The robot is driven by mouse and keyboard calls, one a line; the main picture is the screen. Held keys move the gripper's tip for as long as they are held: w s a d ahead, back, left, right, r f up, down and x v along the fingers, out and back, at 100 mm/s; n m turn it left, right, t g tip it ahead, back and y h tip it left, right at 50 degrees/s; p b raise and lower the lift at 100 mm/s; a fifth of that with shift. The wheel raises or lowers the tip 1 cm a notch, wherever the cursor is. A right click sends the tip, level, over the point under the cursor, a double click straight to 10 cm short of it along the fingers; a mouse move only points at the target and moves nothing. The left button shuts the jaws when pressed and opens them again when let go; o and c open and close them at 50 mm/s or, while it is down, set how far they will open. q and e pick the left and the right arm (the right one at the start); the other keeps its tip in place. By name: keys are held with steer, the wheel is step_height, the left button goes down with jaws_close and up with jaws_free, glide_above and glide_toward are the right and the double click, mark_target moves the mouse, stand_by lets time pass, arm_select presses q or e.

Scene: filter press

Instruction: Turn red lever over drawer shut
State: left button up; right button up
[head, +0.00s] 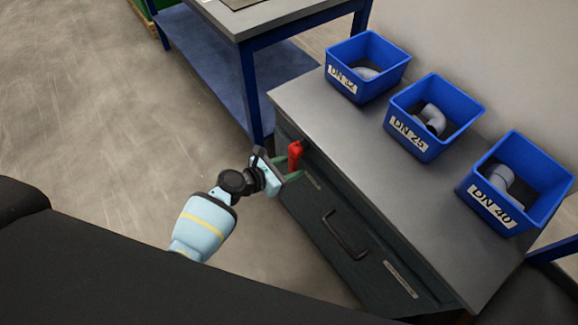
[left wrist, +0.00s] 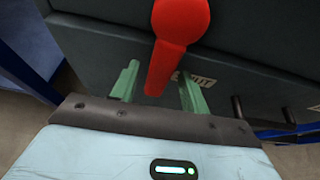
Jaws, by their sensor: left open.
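The red lever (head: 295,153) sits on the front of the dark cabinet, near its left top corner. In the left wrist view the red lever (left wrist: 172,45) hangs down from its round head, slightly tilted, with its lower end between the two green fingers. My left gripper (head: 290,170) is at the lever; it also shows in the left wrist view (left wrist: 160,85), open, with a finger on each side of the lever and gaps between. The drawer (head: 335,245) below has a black bar handle (head: 344,234) and looks closed. My right gripper is not in view.
Three blue bins with pipe fittings, labelled DN 32 (head: 365,70), DN 25 (head: 428,120) and DN 40 (head: 508,185), stand on the grey cabinet top (head: 340,130). A blue-framed table (head: 252,75) stands behind left. The floor (head: 90,120) at left is clear.

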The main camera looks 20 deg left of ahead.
arm_select(q)
steer(key=shift+s+a+r, duration=0.25)
steer(key=shift+s+a, duration=0.1)
steer(key=p+v, duration=0.2)
steer(key=v, duration=0.4)
steer(key=shift+s+a, duration=0.2)
steer(key=shift+s, duration=0.1)
steer(key=shift+r, duration=0.1)
